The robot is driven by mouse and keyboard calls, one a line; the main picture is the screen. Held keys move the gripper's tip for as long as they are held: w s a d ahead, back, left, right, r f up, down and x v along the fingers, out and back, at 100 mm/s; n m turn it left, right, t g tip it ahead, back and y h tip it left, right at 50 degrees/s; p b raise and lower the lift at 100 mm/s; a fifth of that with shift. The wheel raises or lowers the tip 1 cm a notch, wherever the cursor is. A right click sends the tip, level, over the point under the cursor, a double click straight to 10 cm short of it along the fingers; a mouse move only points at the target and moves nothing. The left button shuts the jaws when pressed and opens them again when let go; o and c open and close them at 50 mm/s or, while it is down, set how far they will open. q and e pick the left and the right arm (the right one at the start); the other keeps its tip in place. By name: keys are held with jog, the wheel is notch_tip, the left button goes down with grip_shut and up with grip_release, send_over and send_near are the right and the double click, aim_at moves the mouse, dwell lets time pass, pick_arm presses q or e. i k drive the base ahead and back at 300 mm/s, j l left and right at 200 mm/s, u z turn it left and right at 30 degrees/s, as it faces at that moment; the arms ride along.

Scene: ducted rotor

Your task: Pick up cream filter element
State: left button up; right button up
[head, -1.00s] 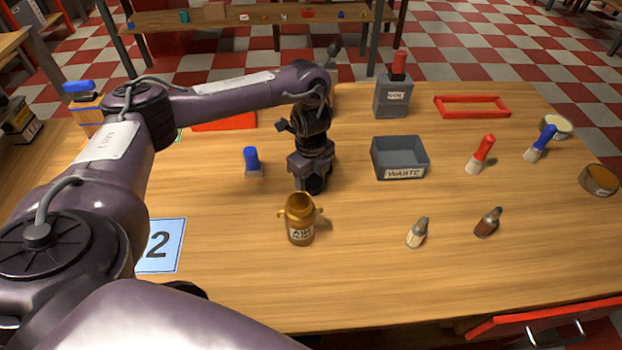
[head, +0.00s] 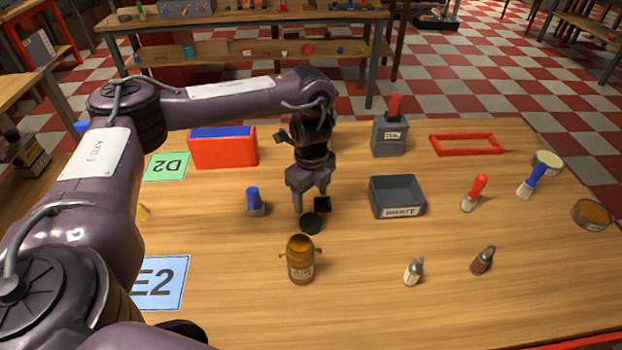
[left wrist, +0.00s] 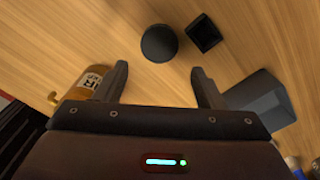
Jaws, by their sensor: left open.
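The cream filter element (head: 412,271), a small cream body with a grey top, stands on the table at front right of centre in the head view. I cannot make it out in the left wrist view. My left gripper (head: 310,203) is open and empty, well to the left of it and farther back. A black disc (head: 311,223) and a small black square cup (head: 323,204) lie on the table under the fingers. They also show ahead of the open fingers (left wrist: 160,76) in the left wrist view. My right gripper is not in view.
A brass AIR canister (head: 300,261) stands left of the cream element, a brown element (head: 483,260) to its right. A grey bin (head: 398,197) is behind it. Brushes, a red frame (head: 466,144) and tins lie further right.

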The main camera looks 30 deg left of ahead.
aim_at(414, 270)
jog(key=k, duration=1.5)
